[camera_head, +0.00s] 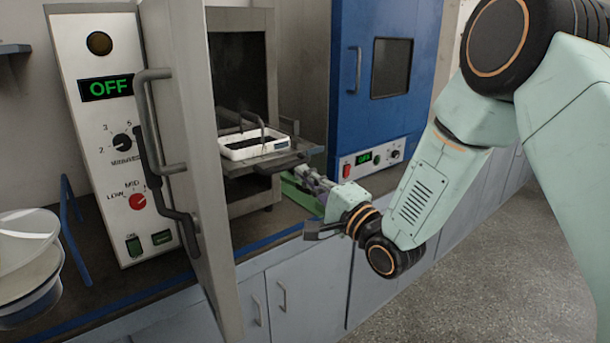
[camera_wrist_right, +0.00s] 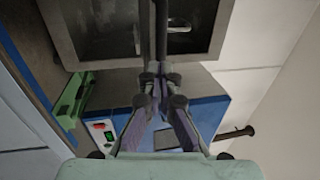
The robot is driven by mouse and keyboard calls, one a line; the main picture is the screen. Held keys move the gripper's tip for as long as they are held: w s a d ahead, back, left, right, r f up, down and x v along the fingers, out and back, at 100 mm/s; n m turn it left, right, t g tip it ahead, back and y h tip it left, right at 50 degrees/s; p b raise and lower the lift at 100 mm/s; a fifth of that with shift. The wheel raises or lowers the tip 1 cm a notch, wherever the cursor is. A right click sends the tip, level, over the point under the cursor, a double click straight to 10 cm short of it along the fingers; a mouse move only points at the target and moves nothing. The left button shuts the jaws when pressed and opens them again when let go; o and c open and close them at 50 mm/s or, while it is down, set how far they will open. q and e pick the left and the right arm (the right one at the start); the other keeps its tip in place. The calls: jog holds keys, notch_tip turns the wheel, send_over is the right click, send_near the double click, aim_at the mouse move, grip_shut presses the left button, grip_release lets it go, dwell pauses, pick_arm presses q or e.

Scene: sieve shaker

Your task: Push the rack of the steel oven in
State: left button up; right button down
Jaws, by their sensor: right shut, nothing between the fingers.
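The steel oven (camera_head: 95,150) stands at the left in the head view, with its grey door (camera_head: 205,150) swung open. Its rack (camera_head: 270,165) is pulled out part way from the chamber. A white tray (camera_head: 255,151) with dark contents sits on the rack. My right gripper (camera_head: 303,176) is shut and empty, just below and in front of the rack's right front part. I cannot tell whether it touches the rack. In the wrist view the fingers (camera_wrist_right: 160,80) lie close together. My left gripper is not in view.
A blue oven (camera_head: 375,90) with a shut door stands to the right, its display (camera_head: 363,159) reading OFF. A green object (camera_head: 302,195) lies on the dark counter below my right gripper. White round containers (camera_head: 28,260) stand at the far left. Open floor lies at the right.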

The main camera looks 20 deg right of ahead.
jog(key=shift+w+a+r, duration=0.2)
jog(key=shift+w, duration=0.2)
jog(key=shift+w+f, duration=0.1)
jog(key=shift+f, duration=0.05)
